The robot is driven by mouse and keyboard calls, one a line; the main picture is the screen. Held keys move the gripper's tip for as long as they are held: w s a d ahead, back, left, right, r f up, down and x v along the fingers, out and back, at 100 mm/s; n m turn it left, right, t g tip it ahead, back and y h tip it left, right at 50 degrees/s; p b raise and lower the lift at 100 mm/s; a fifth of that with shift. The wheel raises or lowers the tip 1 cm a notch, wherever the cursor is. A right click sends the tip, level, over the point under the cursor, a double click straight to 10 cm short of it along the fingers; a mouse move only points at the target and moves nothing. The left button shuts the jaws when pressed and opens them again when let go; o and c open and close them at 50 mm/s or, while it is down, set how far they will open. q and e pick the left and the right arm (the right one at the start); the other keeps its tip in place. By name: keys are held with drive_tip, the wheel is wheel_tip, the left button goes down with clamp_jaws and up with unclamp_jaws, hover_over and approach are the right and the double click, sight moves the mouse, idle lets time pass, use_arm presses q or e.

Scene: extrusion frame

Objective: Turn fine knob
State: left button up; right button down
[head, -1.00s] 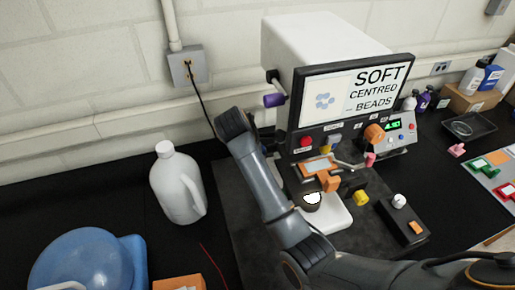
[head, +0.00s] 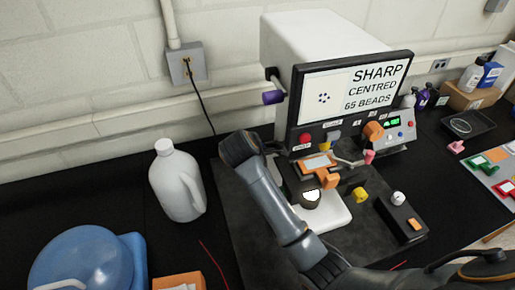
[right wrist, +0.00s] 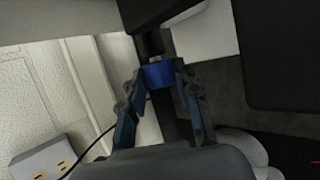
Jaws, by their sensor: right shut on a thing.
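A blue knob (right wrist: 160,74) on a dark shaft sits between the fingertips of my right gripper (right wrist: 160,80) in the right wrist view. The fingers are shut on it from both sides. In the head view my right arm's wrist (head: 241,149) is at the left side of the white machine (head: 320,45); it hides the gripper and the blue knob there. A purple knob (head: 273,97) stands out higher on the same side, clear of the arm. The machine's screen (head: 352,90) reads "SHARP CENTRED 65 BEADS" with small dark dots. My left gripper is not in view.
A white jug (head: 176,185) and a blue container (head: 80,265) stand left of the arm. A wall outlet (head: 186,63) has a black cable hanging from it. A control box (head: 403,218) and a black tray (head: 469,124) are on the right.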

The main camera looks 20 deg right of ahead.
drive_tip(key=c, duration=1)
unclamp_jaws()
drive_tip(key=shift+f, duration=0.1)
drive_tip(key=v, duration=0.7)
drive_tip(key=shift+s+a, duration=0.1)
